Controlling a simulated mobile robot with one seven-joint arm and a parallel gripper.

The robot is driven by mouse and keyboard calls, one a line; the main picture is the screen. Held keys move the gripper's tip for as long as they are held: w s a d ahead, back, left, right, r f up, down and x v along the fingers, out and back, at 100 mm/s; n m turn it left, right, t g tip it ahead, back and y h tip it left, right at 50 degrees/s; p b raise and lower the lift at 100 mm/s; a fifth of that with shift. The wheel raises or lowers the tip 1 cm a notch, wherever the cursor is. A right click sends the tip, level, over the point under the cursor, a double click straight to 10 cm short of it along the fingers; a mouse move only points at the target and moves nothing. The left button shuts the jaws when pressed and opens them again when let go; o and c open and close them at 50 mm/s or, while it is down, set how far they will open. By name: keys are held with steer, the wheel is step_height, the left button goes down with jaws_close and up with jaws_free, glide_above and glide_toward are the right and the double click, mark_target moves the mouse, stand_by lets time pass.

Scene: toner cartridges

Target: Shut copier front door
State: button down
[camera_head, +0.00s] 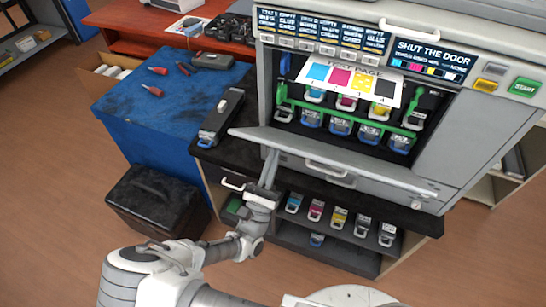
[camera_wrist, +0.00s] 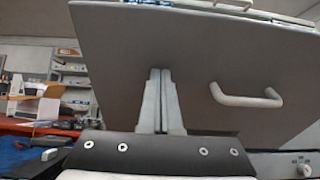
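The copier front door (camera_head: 390,187) is a grey panel hanging partly open and tilted outward below the cartridge bay. Its pale bar handle (camera_head: 330,169) is on the outer face, and it shows in the wrist view (camera_wrist: 246,97) right of my fingers. My gripper (camera_head: 270,163) is at the left part of the door's outer face. In the wrist view my gripper (camera_wrist: 160,72) has its two fingers together, with nothing visible between them. The fingertips are at the door's face; whether they touch it I cannot tell.
The open bay shows several cartridges (camera_head: 340,127) and a green bar (camera_head: 290,102); a test page (camera_head: 350,78) hangs above. A black cartridge (camera_head: 222,115) lies left of the door. Several cartridges (camera_head: 340,217) stand on the shelf below. A black box (camera_head: 155,205) sits on the floor.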

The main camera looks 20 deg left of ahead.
mark_target(280, 138)
steer(key=p+x, duration=0.1)
steer(key=x, duration=0.2)
steer(key=p+x, duration=0.1)
steer(key=x, duration=0.1)
steer(key=shift+s+r+p, duration=0.1)
steer(key=shift+r+p, duration=0.2)
steer(key=shift+r, duration=0.15)
steer(key=x, duration=0.2)
steer(key=p+x, duration=0.1)
steer(key=x, duration=0.2)
steer(key=shift+w+f+p, duration=0.15)
steer(key=shift+w+p, duration=0.2)
steer(key=shift+w, duration=0.65)
